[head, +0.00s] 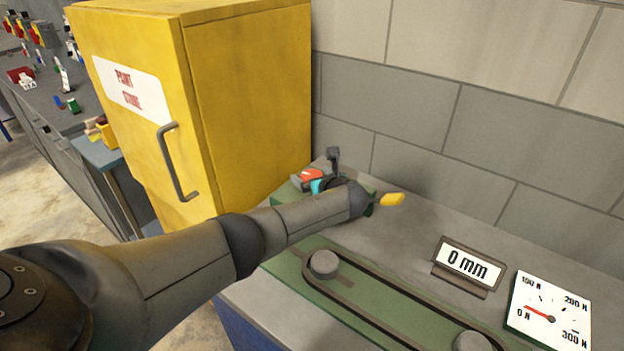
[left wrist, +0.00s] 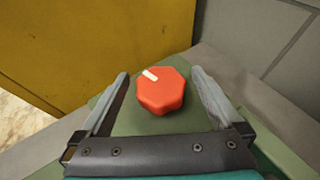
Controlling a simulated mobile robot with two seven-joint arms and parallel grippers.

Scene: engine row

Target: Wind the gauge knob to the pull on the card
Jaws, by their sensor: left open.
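The red eight-sided knob (left wrist: 161,91) with a white mark at its upper left sits on a green base (left wrist: 150,122). In the head view the knob (head: 311,174) shows partly behind my left gripper (head: 322,181). In the left wrist view my left gripper (left wrist: 160,78) is open, one finger on each side of the knob, with visible gaps. A white dial (head: 548,311) marked 0 N to 300 N has its red needle near 0 N. A stand (head: 468,265) reads 0 mm. I cannot make out a card giving a pull. My right gripper is out of view.
A dark belt (head: 385,320) runs round grey pulleys (head: 323,264) on a green plate in front of my forearm. A yellow cabinet (head: 250,100) stands close behind the knob, left of the block wall. A small yellow piece (head: 391,199) shows beyond my wrist.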

